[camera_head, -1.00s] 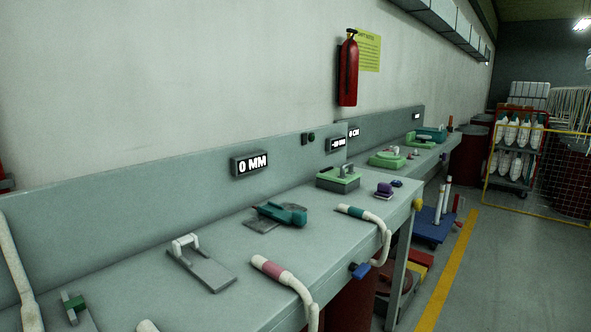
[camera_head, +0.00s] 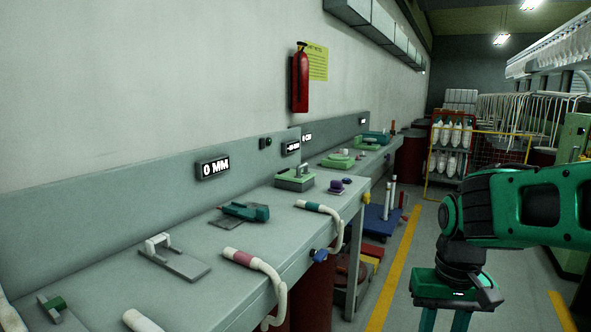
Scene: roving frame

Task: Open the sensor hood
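No label that I can read marks a sensor hood, so I cannot tell which bench device it is. A teal hinged-looking device (camera_head: 245,211) lies on a dark plate on the grey bench. A grey plate with a white handle (camera_head: 172,257) lies nearer. A green-topped box (camera_head: 294,179) stands farther along. My gripper (camera_head: 443,321) hangs at the lower right, over the aisle and well apart from the bench. Its two green fingers are spread with nothing seen between them; their tips are cut off by the picture's bottom edge.
The bench (camera_head: 215,292) runs along the left wall, with a "0 MM" display (camera_head: 213,168) on its back panel. Curved white handles, one with a pink band (camera_head: 238,257), reach over its front edge. A blue cart (camera_head: 382,226) stands beyond. The aisle is clear near the yellow line (camera_head: 396,272).

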